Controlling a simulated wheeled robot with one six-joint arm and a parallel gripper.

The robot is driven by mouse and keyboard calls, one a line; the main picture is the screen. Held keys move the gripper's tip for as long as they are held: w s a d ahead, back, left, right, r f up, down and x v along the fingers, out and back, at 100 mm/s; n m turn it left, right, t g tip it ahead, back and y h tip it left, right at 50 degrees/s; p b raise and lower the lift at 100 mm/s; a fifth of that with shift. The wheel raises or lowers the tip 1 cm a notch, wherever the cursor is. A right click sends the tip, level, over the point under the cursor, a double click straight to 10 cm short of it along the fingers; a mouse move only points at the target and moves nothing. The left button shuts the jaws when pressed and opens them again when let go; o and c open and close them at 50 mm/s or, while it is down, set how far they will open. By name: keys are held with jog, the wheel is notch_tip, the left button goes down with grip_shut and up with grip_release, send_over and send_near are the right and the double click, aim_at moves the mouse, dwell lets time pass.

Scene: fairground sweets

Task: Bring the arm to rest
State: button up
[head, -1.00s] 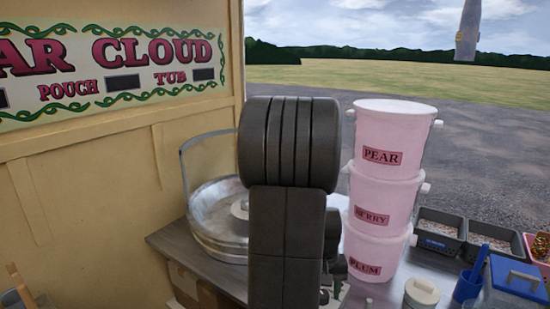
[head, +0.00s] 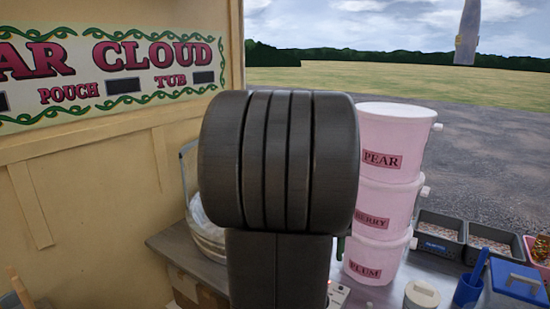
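My arm (head: 280,165) fills the middle of the head view, with a thick dark ribbed joint above an upright dark link. My gripper is not in view, so what its fingers do cannot be seen. The arm hides most of the round metal candy-floss pan (head: 207,240) on the counter and covers the left edge of the stacked tubs.
Pink tubs labelled PEAR (head: 395,140), BERRY (head: 388,205) and PLUM (head: 375,255) stand stacked close to the arm's right. Dark trays (head: 440,246), a blue-lidded box (head: 516,280), a blue scoop (head: 468,288) and a white-lidded jar (head: 422,294) sit farther right. A yellow wall (head: 90,190) closes the left.

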jog(key=f, duration=1.4)
jog(key=shift+d, duration=0.35)
jog(key=m, duration=1.1)
jog(key=shift+w+m+g+p, duration=0.1)
jog(key=shift+m+g+p, duration=0.2)
jog(key=shift+m+p, duration=0.1)
jog(key=shift+w+r+m, duration=0.1)
jog(key=shift+r+m, duration=0.2)
jog(key=shift+r, duration=0.05)
notch_tip(320, 180, up, 10)
jog(key=shift+w+a+r, duration=0.15)
jog(key=shift+a, duration=0.05)
